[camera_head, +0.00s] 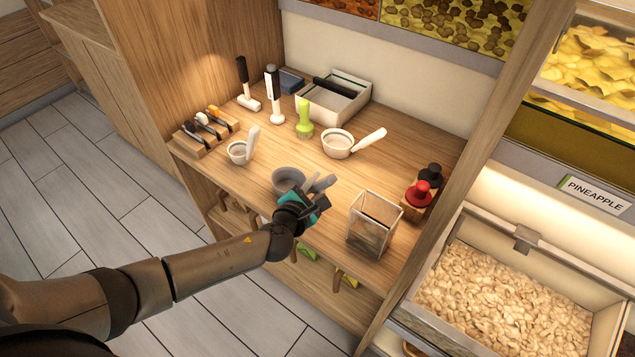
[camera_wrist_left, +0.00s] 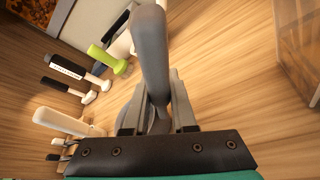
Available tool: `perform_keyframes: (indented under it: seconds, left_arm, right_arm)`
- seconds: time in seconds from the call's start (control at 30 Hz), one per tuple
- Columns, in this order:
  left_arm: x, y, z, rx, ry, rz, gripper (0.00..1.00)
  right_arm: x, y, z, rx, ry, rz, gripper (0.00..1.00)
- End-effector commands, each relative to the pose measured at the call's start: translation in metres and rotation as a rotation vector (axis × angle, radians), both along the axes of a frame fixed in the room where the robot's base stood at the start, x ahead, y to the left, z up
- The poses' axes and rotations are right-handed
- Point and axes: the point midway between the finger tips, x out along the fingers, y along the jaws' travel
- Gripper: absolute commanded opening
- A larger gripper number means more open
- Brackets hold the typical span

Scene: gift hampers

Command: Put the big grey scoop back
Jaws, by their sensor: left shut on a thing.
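The big grey scoop (camera_head: 289,178) is at the middle of the wooden counter (camera_head: 265,215), its round bowl showing just left of my left gripper (camera_head: 314,196). In the left wrist view, my left gripper (camera_wrist_left: 157,108) is shut on the scoop's grey handle (camera_wrist_left: 152,50), which stands up between the two fingers. The bowl is mostly hidden behind the fingers there. I cannot tell whether the bowl touches the counter. My right gripper is not in view.
A small scoop (camera_head: 238,154) and a white-handled scoop (camera_head: 338,144) lie on the counter. A clear bin (camera_head: 371,238) and red-topped stamp (camera_head: 418,192) are at right.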

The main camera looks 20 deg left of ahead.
Motion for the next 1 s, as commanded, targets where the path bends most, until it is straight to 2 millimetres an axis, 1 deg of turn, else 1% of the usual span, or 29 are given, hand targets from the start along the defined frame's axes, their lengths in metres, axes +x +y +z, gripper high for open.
perform_keyframes:
  seconds: [0.57,0.6,0.87,1.0]
  left_arm:
    - [0.0004,-0.0004,-0.0029,0.000,-0.001,0.000,0.00]
    - [0.0004,-0.0004,-0.0026,0.000,-0.001,0.000,0.29]
    - [0.0000,-0.0004,-0.0029,0.000,-0.001,-0.001,0.58]
    - [0.0000,-0.0003,-0.0030,0.000,0.000,0.000,0.59]
  right_arm:
    - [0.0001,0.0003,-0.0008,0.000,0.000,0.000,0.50]
    - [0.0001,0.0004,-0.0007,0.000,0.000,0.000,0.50]
    - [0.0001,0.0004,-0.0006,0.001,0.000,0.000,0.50]
    - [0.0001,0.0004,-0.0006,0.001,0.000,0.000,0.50]
